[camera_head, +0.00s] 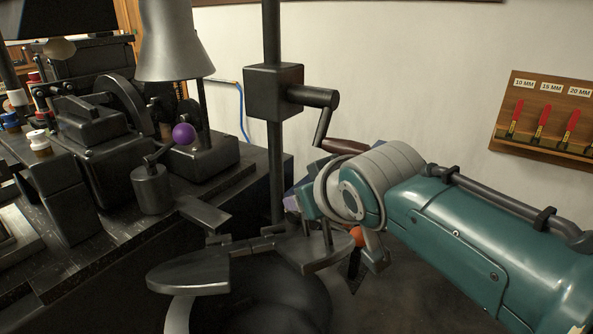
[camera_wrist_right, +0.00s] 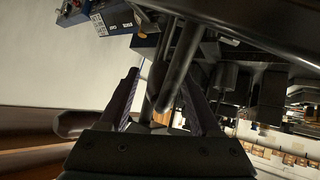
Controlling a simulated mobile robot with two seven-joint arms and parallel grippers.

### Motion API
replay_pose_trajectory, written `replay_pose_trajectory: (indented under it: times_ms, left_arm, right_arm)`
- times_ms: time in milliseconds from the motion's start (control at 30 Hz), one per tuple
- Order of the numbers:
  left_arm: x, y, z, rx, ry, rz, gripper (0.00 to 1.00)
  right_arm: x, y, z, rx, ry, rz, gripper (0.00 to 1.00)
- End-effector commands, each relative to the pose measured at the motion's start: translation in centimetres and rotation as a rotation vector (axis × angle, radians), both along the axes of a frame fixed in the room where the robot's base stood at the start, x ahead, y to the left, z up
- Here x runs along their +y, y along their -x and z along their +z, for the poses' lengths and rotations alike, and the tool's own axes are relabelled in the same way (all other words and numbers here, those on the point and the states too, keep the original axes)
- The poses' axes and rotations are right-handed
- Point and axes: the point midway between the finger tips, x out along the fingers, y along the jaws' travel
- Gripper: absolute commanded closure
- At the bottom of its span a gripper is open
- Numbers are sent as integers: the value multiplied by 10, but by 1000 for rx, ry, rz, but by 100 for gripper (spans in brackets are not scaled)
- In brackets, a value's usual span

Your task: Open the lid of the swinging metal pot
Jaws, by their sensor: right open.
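The metal pot (camera_head: 285,298) is a dark round vessel at the bottom centre of the head view. Its flat grey lid has a left part (camera_head: 190,277) and a right part (camera_head: 300,254), with hinge pieces between them. My right gripper (camera_wrist_right: 162,92) is open in the wrist view. A dark rod shows between and beyond its fingers; I cannot tell whether they touch it. My left gripper is out of view.
A vertical post with a crank (camera_head: 275,92) stands behind the pot. A dark machine (camera_head: 105,140) with a purple-knobbed lever (camera_head: 183,134) and a grey cone (camera_head: 173,45) fills the left. A wooden rack (camera_head: 545,120) with red-handled tools hangs on the right wall.

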Motion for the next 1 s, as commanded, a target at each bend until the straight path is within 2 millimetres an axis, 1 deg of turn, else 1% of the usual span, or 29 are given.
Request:
replay_pose_trajectory:
  times_ms: [167,267,500,700,800,1000]
  left_arm:
    - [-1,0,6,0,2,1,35]
    - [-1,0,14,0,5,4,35]
    - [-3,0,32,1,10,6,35]
    - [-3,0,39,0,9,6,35]
    - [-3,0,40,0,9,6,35]
    - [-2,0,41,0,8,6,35]
  right_arm:
    - [-1,4,4,1,0,0,36]
    - [-3,12,11,0,0,0,36]
    - [-10,40,32,0,-1,-1,36]
    - [-15,62,47,-1,0,1,36]
    - [-17,70,52,-1,0,1,36]
    - [-19,78,57,0,1,1,36]
